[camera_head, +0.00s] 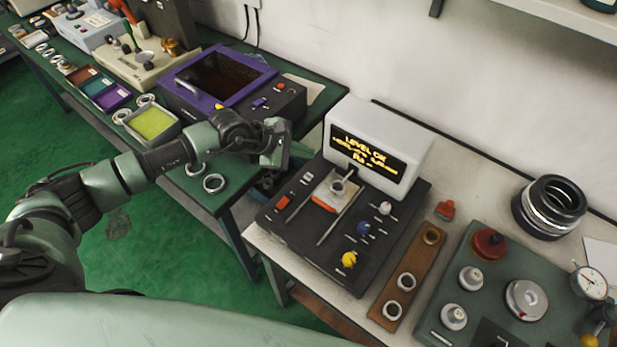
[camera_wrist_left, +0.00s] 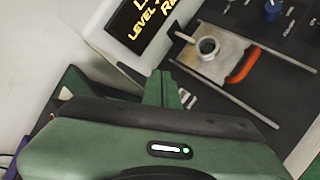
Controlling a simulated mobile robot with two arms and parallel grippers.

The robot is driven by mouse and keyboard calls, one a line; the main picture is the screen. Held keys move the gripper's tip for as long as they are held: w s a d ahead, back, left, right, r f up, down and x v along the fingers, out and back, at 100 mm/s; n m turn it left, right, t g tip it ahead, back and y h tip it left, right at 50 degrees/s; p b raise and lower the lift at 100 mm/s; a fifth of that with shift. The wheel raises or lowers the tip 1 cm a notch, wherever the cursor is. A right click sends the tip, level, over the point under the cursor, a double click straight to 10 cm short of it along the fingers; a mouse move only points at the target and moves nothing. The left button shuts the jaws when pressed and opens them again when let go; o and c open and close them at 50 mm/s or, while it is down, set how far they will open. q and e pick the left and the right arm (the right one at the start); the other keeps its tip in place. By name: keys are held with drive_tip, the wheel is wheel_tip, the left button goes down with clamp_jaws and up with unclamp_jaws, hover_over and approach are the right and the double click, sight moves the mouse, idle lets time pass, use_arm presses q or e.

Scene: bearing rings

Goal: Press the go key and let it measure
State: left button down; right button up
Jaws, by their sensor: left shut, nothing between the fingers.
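The measuring machine has a dark base (camera_head: 292,236) and a white display housing (camera_head: 395,135). Its screen (camera_head: 366,158) shows yellow text with "LEVEL OK" on top and "Ra" low down. A metal ring (camera_head: 338,187) sits on a light plate with an orange handle (camera_head: 323,204); the ring (camera_wrist_left: 207,48) and handle (camera_wrist_left: 243,66) also show in the left wrist view. A red key (camera_head: 281,203) is on the base's left part; I cannot read which key is go. My left gripper (camera_head: 275,152) is shut and empty, left of the display, apart from the keys. My right gripper is out of view.
White, blue (camera_head: 363,229) and yellow (camera_head: 349,259) knobs stand on the base's right part. A wooden holder (camera_head: 411,277) with rings and a green fixture plate (camera_head: 488,262) lie to the right. A purple-framed machine (camera_head: 222,75) stands on the left bench, across a gap.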

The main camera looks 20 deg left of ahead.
use_arm(q)
drive_tip(key=b, duration=0.3)
hover_over(305, 178)
wheel_tip(305, 178, down, 6)
drive_tip(key=shift+r, duration=0.2)
drive_tip(key=shift+w+f+b, duration=0.1)
drive_tip(key=shift+f+b, duration=0.3)
drive_tip(key=shift+b, duration=0.2)
idle(0.6)
idle(0.5)
drive_tip(key=shift+f+b, duration=0.35)
drive_tip(key=shift+b, duration=0.1)
drive_tip(key=shift+f+b, duration=0.35)
drive_tip(key=shift+b, duration=0.1)
idle(0.5)
drive_tip(key=shift+r, duration=0.1)
drive_tip(key=shift+r+p, duration=0.4)
drive_tip(key=shift+r, duration=0.25)
